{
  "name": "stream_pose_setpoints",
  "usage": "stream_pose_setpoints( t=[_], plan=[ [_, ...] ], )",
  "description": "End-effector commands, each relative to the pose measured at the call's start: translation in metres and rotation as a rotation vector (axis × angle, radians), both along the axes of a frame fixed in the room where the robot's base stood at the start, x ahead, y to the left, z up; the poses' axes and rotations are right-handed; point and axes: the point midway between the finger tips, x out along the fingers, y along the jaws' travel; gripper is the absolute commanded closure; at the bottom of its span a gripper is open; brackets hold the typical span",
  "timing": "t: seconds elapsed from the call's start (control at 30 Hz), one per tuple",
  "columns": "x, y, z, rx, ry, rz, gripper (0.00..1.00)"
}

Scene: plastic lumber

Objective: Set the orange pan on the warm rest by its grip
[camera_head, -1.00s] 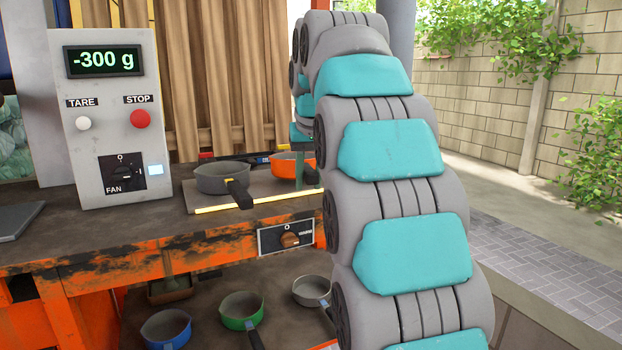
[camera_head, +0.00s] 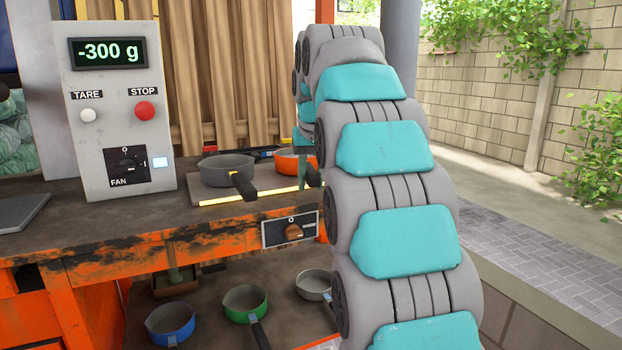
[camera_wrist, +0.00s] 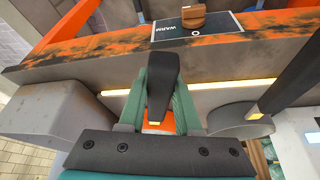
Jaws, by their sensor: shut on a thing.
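The orange pan (camera_head: 290,163) is at the back right of the bench in the head view, partly hidden by my arm. In the wrist view its black grip (camera_wrist: 163,85) stands between the green fingers of my gripper (camera_wrist: 162,98), which is shut on it. A bit of orange pan body (camera_wrist: 158,127) shows below the grip. The warm rest (camera_head: 197,190) is a flat plate with a glowing yellow front strip; the strip also shows in the wrist view (camera_wrist: 235,85). The orange pan is at the rest's right part; I cannot tell whether it touches the plate.
A grey pan (camera_head: 226,172) sits on the rest, left of the orange pan, its black handle pointing forward. The scale panel (camera_head: 120,110) reads -300 g. A WARM knob (camera_wrist: 192,18) is on the bench front. Blue (camera_head: 170,325) and green (camera_head: 245,303) pans are on the lower shelf.

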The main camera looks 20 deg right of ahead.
Motion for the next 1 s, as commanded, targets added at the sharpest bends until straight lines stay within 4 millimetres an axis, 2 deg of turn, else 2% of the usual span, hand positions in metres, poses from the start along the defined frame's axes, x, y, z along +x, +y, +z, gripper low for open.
stream_pose_setpoints(
  t=[0.07, 0.1, 0.37, 0.73, 1.0],
  plan=[
    [0.000, 0.000, -0.001, 0.001, 0.003, 0.000, 1.00],
    [0.000, 0.000, -0.001, 0.001, 0.003, 0.000, 0.63],
    [0.000, 0.000, -0.001, 0.000, 0.002, 0.000, 0.34],
    [0.000, 0.000, 0.001, 0.000, 0.001, 0.000, 0.33],
    [-0.007, 0.002, 0.018, 0.000, -0.001, 0.000, 0.33]
  ],
)
